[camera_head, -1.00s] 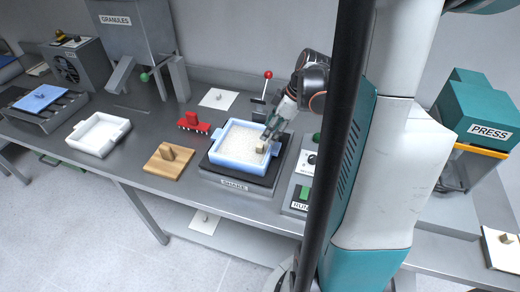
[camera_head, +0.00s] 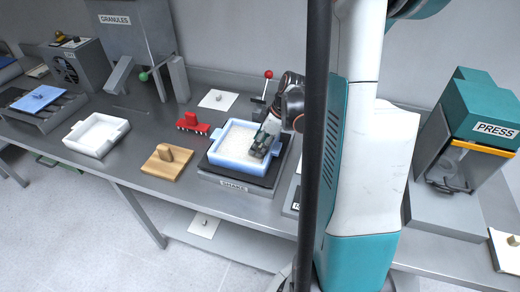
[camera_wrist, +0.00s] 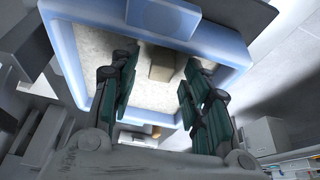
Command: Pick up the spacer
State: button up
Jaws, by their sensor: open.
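A small beige block, which looks like the spacer (camera_wrist: 162,64), lies on the pale granules inside a light-blue tray (camera_head: 222,160). The tray also shows in the wrist view (camera_wrist: 66,60). My gripper (camera_head: 260,150) is low over the right part of the tray and hides the block in the head view. In the wrist view my gripper (camera_wrist: 157,92) is open, with one finger to each side of the block and gaps on both sides. I cannot tell how far above the granules the fingertips are.
The tray stands on a dark plate labelled SHAKE (camera_head: 232,187). A wooden board with an upright handle (camera_head: 166,161), a red piece (camera_head: 193,124) and a white tray (camera_head: 97,134) stand to its left. A red-knobbed lever (camera_head: 268,75) is behind. A teal press (camera_head: 482,110) stands right.

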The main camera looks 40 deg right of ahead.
jog(key=c, duration=1)
jog(key=shift+o, duration=0.2)
jog(key=shift+r, duration=0.1)
